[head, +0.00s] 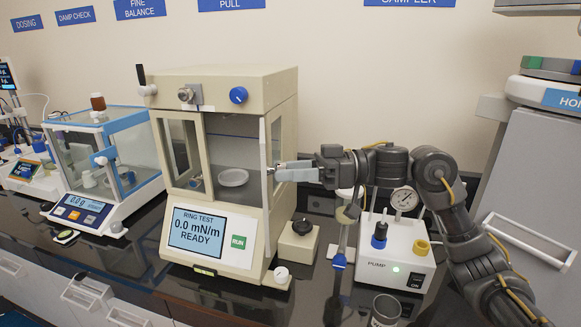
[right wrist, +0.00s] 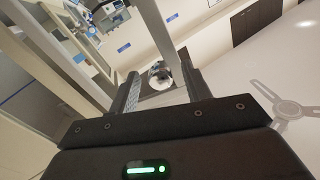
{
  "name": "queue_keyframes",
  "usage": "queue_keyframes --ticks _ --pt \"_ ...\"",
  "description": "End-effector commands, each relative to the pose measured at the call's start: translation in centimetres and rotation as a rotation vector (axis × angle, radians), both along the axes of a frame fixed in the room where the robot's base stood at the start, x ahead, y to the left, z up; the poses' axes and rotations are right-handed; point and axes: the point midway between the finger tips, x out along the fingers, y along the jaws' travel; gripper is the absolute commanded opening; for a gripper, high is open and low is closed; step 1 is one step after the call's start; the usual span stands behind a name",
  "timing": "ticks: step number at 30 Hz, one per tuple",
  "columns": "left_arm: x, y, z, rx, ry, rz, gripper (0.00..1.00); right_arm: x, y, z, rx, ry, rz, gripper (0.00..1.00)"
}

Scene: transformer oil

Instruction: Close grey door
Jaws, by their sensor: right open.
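The cream ring-test instrument (head: 222,93) stands on the dark bench. Its chamber is open at the front, and a small white dish (head: 233,177) shows inside. A narrow framed door panel (head: 272,140) stands out at the chamber's right side, seen nearly edge-on. My right gripper (head: 280,173) is at this panel's edge, with its jaws pointing left; in the right wrist view its fingers (right wrist: 161,92) are open, and a pale bar and a round metal part show beyond and between them. Contact cannot be told. A large grey cabinet front (head: 535,170) stands at the far right. My left gripper is out of view.
A pump box (head: 395,250) with a gauge sits under my right forearm. A dark-knobbed block (head: 299,240), a small white cap (head: 282,275) and a clear beaker (head: 385,310) stand near the front. A glass-sided balance (head: 105,160) is at left.

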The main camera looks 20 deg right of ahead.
Motion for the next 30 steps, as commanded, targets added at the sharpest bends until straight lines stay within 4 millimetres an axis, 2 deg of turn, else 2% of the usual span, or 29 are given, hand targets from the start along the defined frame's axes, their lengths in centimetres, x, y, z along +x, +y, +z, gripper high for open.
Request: queue_keyframes --ticks 6,17,25,30 --pt "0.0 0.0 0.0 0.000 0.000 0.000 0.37 0.0 0.0 0.0 0.000 0.000 0.000 0.47" --pt "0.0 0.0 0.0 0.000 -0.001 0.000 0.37 0.0 0.0 0.0 0.000 0.000 0.000 0.00" --pt "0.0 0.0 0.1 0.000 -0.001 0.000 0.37 0.2 0.3 0.0 0.000 0.000 -0.003 0.00" --pt "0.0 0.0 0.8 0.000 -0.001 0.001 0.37 1.4 1.7 0.2 0.000 0.001 -0.032 0.00"
